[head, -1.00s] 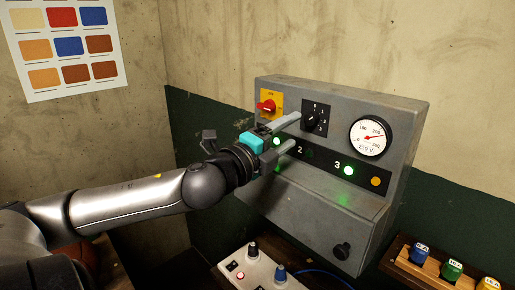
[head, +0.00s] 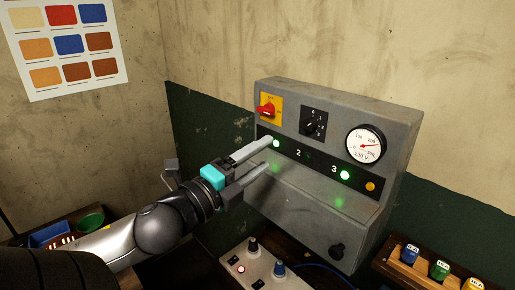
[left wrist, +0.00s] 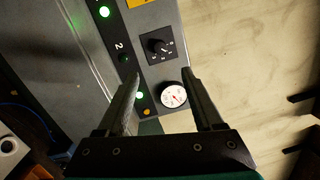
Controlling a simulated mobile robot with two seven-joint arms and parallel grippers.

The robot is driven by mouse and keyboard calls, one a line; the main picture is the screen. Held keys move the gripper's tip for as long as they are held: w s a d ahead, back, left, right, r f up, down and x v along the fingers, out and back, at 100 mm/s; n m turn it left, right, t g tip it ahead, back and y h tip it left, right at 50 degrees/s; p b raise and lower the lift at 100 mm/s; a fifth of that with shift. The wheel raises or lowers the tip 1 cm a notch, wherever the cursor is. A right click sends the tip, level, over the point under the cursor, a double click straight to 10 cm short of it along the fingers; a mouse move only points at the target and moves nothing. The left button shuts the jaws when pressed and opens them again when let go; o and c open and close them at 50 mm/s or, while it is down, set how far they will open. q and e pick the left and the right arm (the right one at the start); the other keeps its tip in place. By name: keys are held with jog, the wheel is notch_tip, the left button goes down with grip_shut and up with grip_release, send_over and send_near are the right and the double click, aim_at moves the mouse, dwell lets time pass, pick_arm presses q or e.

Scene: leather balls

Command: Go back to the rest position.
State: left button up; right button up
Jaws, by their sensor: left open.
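My left gripper (head: 269,155) is open and empty, its two grey fingers pointing at the front of a grey control box (head: 310,215). The fingertips are near the lit green lamp at the left of the lamp row; I cannot tell whether they touch the box. In the left wrist view the two spread fingers (left wrist: 162,75) have nothing between them but the box behind, with its black rotary selector (left wrist: 161,45) and round gauge (left wrist: 173,95). My right gripper is not in view.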

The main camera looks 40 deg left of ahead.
pick_arm(q)
jog(key=shift+s, duration=0.25)
jog(key=shift+f, duration=0.1)
dwell(0.4)
